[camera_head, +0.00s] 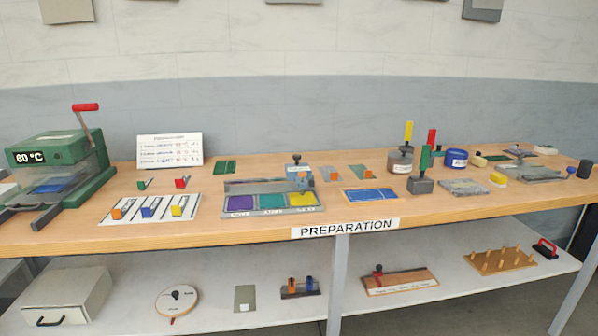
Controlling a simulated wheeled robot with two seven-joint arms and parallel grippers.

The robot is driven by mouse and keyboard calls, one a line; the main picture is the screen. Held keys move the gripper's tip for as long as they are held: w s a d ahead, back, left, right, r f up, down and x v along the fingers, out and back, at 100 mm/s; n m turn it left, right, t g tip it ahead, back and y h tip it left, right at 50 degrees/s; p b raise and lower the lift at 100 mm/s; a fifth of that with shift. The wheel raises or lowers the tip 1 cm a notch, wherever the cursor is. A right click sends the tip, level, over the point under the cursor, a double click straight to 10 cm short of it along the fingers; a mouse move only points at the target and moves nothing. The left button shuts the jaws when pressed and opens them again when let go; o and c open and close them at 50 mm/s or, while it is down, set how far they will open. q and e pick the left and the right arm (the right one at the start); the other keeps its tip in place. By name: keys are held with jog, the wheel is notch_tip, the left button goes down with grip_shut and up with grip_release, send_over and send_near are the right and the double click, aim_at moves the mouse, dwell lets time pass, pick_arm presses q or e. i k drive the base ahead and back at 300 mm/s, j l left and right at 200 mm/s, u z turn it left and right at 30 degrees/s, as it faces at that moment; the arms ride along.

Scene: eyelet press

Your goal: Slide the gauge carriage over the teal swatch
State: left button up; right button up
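The gauge (230,214) lies on the wooden bench near its front edge. Its base has a purple swatch (242,203) at left, a teal swatch (272,201) in the middle and a yellow swatch (303,199) at right. A grey rail (255,186) runs behind the swatches. The gauge carriage (299,178), a grey block with a dark knob (297,158) and an orange part, is at the rail's right end. It stands behind the yellow swatch, to the right of the teal one. Neither gripper is in view.
A white card with colored clips (150,209) lies left of the gauge, and a blue panel (370,195) lies right. A green press (60,160) stands far left. A grey pot (400,162) and a handled stamp (421,184) stand farther right.

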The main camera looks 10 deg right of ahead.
aim_at(292, 170)
jog(key=i+l+u, duration=0.1)
jog(key=i, duration=0.3)
jog(key=i+l+u, duration=0.15)
jog(key=i, duration=0.2)
jog(key=i+l+u, duration=0.1)
jog(key=i, duration=0.3)
jog(key=l, duration=0.05)
